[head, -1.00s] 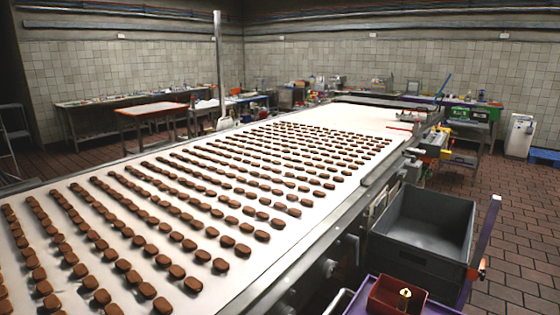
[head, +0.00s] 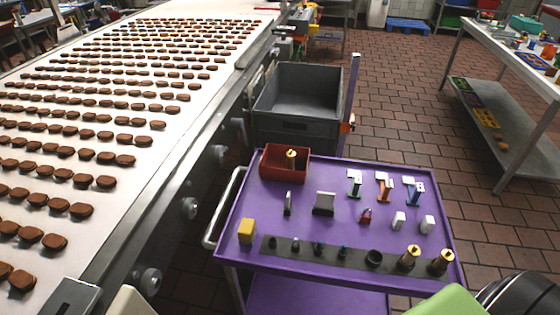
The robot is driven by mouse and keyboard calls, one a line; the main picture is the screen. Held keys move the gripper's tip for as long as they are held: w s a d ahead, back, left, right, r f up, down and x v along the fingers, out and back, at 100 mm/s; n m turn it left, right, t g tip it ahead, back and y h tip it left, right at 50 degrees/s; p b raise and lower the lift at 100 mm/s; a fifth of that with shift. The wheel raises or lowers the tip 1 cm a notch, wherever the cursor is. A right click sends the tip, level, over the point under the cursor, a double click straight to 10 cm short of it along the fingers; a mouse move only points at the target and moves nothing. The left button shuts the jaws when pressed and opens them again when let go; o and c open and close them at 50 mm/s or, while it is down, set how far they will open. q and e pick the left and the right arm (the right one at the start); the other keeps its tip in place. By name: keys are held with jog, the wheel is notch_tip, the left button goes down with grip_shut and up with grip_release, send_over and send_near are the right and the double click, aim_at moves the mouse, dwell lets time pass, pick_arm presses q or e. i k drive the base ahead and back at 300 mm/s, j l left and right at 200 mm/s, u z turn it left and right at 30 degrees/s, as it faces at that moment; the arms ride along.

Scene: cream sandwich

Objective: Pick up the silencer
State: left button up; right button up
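A purple cart (head: 330,277) stands at the lower middle of the head view with small parts on its top. Two dark fittings with brass tops, a left one (head: 408,258) and a right one (head: 441,262), stand upright at the right end of a dark strip (head: 290,249). A similar brass-topped part (head: 291,159) stands in a red bin (head: 271,170) at the cart's back left. These may be silencers; I cannot tell for sure. Neither of my grippers is recognisable in view.
Several other small parts, such as a yellow block (head: 247,231), lie on the cart. A grey crate (head: 295,128) stands behind it. A conveyor (head: 150,165) with brown pieces runs along the left. Brick floor (head: 420,110) is clear towards a bench (head: 500,55) at the right.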

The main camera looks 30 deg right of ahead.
aim_at(413, 251)
jog(key=z, duration=1.95)
